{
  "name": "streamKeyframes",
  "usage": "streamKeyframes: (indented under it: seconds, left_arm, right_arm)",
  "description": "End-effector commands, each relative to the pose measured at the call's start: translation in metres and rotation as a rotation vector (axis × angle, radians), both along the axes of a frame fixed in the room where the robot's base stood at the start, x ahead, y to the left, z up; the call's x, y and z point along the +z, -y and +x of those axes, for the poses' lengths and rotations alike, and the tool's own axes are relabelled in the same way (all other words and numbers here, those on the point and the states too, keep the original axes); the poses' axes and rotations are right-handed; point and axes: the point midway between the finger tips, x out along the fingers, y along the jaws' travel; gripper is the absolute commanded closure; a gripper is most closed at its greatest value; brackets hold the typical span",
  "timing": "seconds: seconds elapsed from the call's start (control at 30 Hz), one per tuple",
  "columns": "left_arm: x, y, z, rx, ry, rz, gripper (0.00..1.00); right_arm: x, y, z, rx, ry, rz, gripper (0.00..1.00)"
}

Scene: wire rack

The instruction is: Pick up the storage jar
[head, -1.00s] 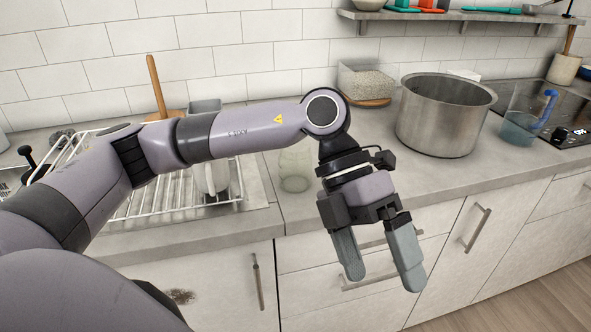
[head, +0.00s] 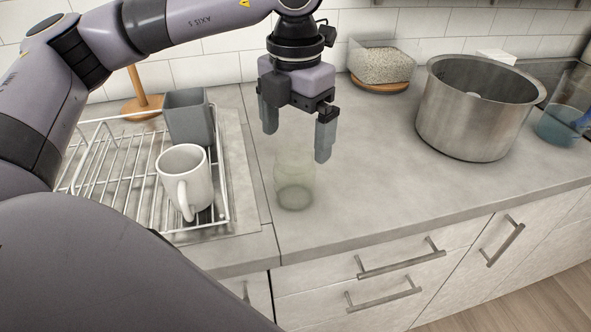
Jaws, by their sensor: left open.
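The storage jar (head: 294,184) is a clear, faintly greenish glass jar. It stands upright on the grey counter, to the right of the wire rack. My left gripper (head: 296,148) is open and empty, with its fingers pointing down. In the picture its fingertips are just above the jar, one to each side of its top. The gripper appears higher than the jar and apart from it; the exact depth between them is hard to tell. My right gripper is not in view.
A white wire rack (head: 115,172) on the left holds a white mug (head: 184,178) and a grey cup (head: 188,117). A large metal pot (head: 470,115) stands at the right, with a glass container of grains (head: 381,65) behind. The counter (head: 385,165) right of the jar is clear.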

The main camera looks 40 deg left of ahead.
Motion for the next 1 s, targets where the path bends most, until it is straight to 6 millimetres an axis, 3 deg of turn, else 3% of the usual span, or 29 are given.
streamKeyframes:
  seconds: [0.43, 0.73, 0.77, 0.93, 1.0]
  left_arm:
    - [-0.057, -0.006, 0.007, 0.000, -0.003, 0.000, 0.00]
    - [-0.064, -0.006, 0.007, 0.000, -0.001, -0.001, 0.00]
    - [-0.064, -0.006, 0.007, 0.000, -0.001, -0.001, 0.03]
    - [-0.064, -0.006, 0.007, 0.000, -0.001, -0.001, 0.59]
    - [-0.064, -0.006, 0.007, 0.000, 0.000, -0.001, 0.62]
  right_arm:
    - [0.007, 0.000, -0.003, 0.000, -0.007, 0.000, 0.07]
    - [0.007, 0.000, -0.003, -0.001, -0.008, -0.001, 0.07]
    - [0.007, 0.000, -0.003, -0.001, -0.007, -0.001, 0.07]
    - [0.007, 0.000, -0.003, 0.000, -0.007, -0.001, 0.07]
    - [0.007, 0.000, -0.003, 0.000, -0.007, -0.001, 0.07]
